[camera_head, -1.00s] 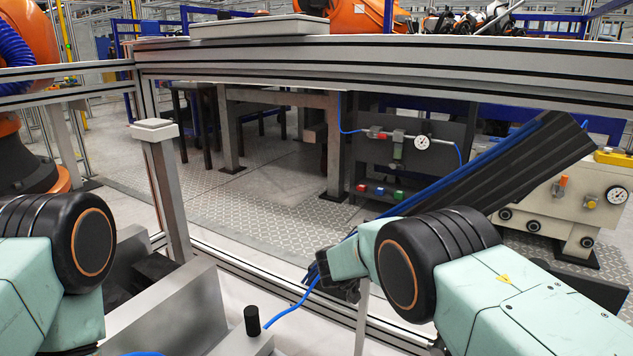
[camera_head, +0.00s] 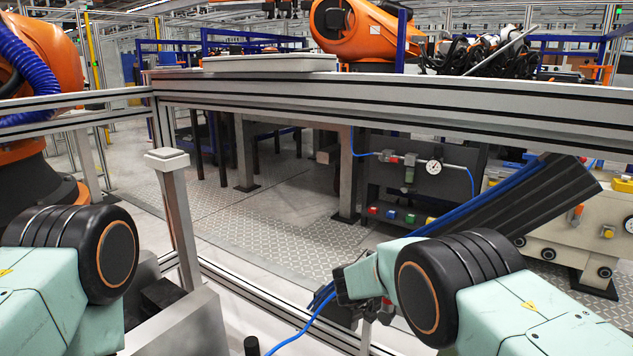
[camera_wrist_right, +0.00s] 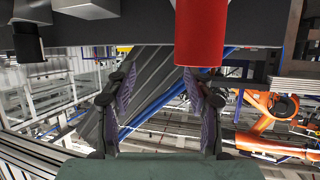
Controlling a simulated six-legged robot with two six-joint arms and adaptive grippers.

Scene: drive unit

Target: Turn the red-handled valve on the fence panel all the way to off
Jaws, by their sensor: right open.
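In the right wrist view a large red cylinder (camera_wrist_right: 201,35) hangs from the top edge, close to the camera. It looks like the valve's red handle, but I cannot see the whole valve. My right gripper (camera_wrist_right: 165,105) is open and empty, with its fingers below the cylinder in the picture and the cylinder near the right finger. In the head view this gripper (camera_head: 342,290) is small and dark, low in the middle, partly hidden by my arm. A small red part (camera_head: 389,156) shows on a dark gauge panel (camera_head: 421,185) beyond the rail. My left gripper is out of view.
A wide aluminium rail (camera_head: 400,95) crosses the head view, and a post (camera_head: 176,215) stands at left. A dark slanted plank (camera_head: 515,225) and a blue cable (camera_head: 302,333) lie near my right arm. A black cylinder (camera_wrist_right: 28,42) is at upper left in the wrist view.

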